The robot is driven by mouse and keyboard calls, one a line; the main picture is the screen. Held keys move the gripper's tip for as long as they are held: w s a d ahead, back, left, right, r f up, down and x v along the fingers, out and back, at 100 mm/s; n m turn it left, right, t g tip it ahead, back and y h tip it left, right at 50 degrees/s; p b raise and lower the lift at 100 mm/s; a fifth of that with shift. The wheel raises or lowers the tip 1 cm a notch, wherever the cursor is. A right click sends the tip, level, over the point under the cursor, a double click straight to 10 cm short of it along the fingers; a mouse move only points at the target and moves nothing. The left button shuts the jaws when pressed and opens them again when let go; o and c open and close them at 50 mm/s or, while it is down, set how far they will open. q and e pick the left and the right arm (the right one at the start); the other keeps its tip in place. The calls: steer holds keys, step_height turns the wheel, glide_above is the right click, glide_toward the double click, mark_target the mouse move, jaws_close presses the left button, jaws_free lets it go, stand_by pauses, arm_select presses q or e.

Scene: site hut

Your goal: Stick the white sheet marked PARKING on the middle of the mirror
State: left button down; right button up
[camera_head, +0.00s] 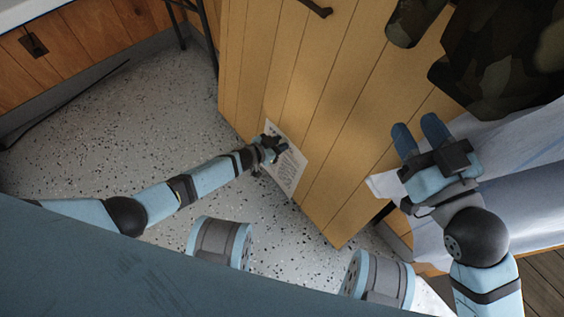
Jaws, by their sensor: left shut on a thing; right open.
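A white sheet (291,171) with lines of dark print is beside a tall wooden panel (330,110), near its lower left edge. The print is too small to read. My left gripper (275,144) is shut on the upper part of the sheet and hides some of it. I cannot tell whether the sheet touches the panel. My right gripper (418,130) is open and empty, with two blue fingers apart, in front of the panel's right side. No mirror shows in this view.
Pale cloth (510,155) lies at the right behind my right gripper, and camouflage cloth (505,50) hangs above it. A dark handle (317,8) is on the panel. Speckled floor (110,130) is open at the left, with a black cable (75,97) along the wall.

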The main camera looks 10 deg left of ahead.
arm_select(q)
steer(key=p+v, duration=0.1)
steer(key=v, duration=0.1)
steer(key=p+v, duration=0.1)
steer(key=v, duration=0.1)
steer(key=shift+s+a+f+p, duration=0.1)
steer(key=shift+f+p, duration=0.15)
steer(key=shift+p, duration=0.05)
arm_select(e)
step_height(320, 180, up, 3)
steer(key=shift+f, duration=0.15)
steer(key=shift+f, duration=0.1)
arm_select(q)
steer(key=s+a+r+p, duration=0.3)
steer(key=s+r+p, duration=0.1)
steer(key=p, duration=0.2)
steer(key=shift+r, duration=0.15)
arm_select(e)
steer(key=shift+s+a+r+m, duration=0.3)
steer(key=shift+s+r+m, duration=0.35)
steer(key=shift+m, duration=0.3)
steer(key=shift+s+a+r+m, duration=0.25)
steer(key=shift+s+r+m, duration=0.3)
steer(key=shift+r+m, duration=0.3)
arm_select(q)
steer(key=shift+w, duration=0.15)
arm_select(e)
steer(key=shift+f, duration=0.2)
stand_by(1.1)
